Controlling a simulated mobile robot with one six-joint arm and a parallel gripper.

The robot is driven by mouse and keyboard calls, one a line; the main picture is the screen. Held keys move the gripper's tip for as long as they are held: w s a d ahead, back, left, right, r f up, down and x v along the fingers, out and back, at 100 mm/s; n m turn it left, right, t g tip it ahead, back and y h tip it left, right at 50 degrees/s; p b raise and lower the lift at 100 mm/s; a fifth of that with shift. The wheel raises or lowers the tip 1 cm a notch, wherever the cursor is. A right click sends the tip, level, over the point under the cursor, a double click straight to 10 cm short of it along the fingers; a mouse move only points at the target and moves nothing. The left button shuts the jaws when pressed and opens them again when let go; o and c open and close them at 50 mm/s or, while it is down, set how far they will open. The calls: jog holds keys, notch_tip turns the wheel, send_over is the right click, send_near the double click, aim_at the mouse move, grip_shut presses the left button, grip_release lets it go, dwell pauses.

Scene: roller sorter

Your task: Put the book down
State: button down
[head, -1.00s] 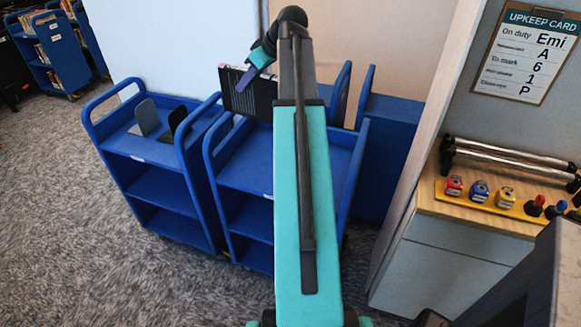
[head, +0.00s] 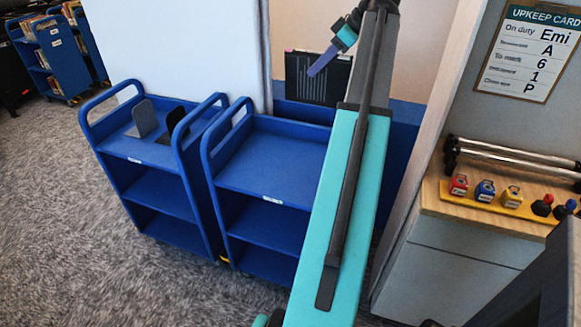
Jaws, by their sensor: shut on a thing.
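My gripper (head: 326,60) is shut on a dark book (head: 318,89) with small pale print on its face. The book is held upright at the far side of the right blue cart (head: 275,165), in front of the pale back wall. Part of the book is behind the gripper finger, and my arm passes close on its right. I cannot tell whether the book's lower edge touches anything. The top shelf of that cart looks empty where it shows; my arm hides its right end.
A left blue cart (head: 130,150) stands beside it with a grey bookend (head: 143,118) and a black bookend (head: 177,121) on top. At the right, a wooden counter (head: 480,215) holds rollers, colored stampers (head: 485,190) and knobs below an upkeep card (head: 527,52).

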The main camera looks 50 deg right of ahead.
dwell(0.3)
notch_tip(320, 180, down, 24)
jog(key=p, duration=0.3)
dwell(0.7)
jog(key=shift+r, duration=0.1)
jog(key=shift+f+p, duration=0.5)
jog(key=shift+f, duration=1.7)
jog(key=c, duration=1.4)
grip_release()
jog(key=shift+c, duration=0.2)
jog(key=b+v, duration=0.2)
jog(key=v, duration=1)
